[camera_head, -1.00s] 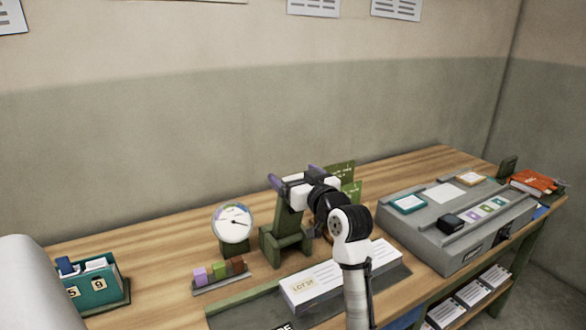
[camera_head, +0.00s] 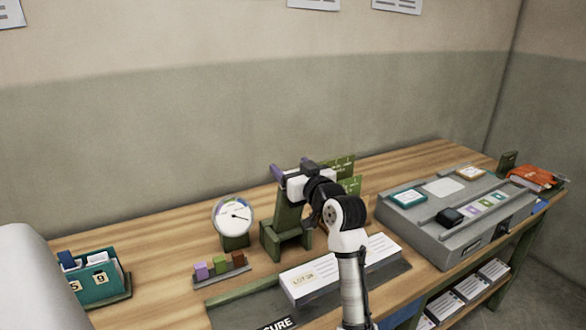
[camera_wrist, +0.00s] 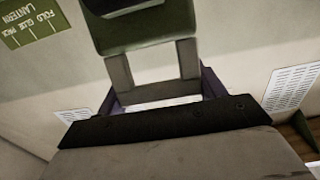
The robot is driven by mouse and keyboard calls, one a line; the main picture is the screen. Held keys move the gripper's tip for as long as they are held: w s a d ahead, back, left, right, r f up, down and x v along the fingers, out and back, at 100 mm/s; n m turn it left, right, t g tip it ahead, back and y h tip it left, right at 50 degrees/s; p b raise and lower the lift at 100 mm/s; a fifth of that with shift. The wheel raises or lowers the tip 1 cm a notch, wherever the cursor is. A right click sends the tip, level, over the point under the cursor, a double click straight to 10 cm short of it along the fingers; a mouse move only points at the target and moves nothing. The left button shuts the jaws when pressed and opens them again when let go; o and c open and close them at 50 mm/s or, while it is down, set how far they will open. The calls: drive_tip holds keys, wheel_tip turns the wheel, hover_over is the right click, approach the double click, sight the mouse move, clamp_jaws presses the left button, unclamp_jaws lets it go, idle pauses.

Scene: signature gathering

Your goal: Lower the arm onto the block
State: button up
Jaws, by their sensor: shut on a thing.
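The block is a white stack of sheets (camera_head: 330,278) with a lot label, lying on a dark plate (camera_head: 390,272) at the bench front. Behind it stands a green device (camera_head: 270,243) with an upright green arm (camera_head: 287,218). My gripper (camera_head: 281,174) is at the top of this arm, above and behind the block. In the wrist view, the green arm's frame with a pale crossbar (camera_wrist: 165,91) lies between my purple fingers (camera_wrist: 160,98), which are shut on it. The exact contact is partly hidden by my wrist. The arm stands raised, apart from the block.
A round dial (camera_head: 233,216) and a rack of coloured blocks (camera_head: 221,268) stand left of the device. Green cards (camera_head: 342,166) stand behind my wrist. A grey console (camera_head: 440,240) is at right, a teal card box (camera_head: 95,278) at far left.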

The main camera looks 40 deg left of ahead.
drive_tip(key=s+d+f+t+y+b, duration=0.1)
drive_tip(key=s+d+f+y+b, duration=0.2)
drive_tip(key=b, duration=1.2)
drive_tip(key=s+d+f+t+y+b, duration=0.2)
drive_tip(key=s+d+f+y+b, duration=0.1)
drive_tip(key=d+f+b, duration=0.7)
drive_tip(key=s+d+b, duration=0.1)
drive_tip(key=d+b, duration=0.2)
drive_tip(key=b, duration=0.2)
drive_tip(key=shift+d+y+b, duration=0.3)
drive_tip(key=shift+y+b, duration=0.1)
drive_tip(key=o, duration=1.3)
drive_tip(key=shift+d, duration=0.15)
drive_tip(key=shift+o, duration=0.4)
drive_tip(key=shift+f, duration=0.15)
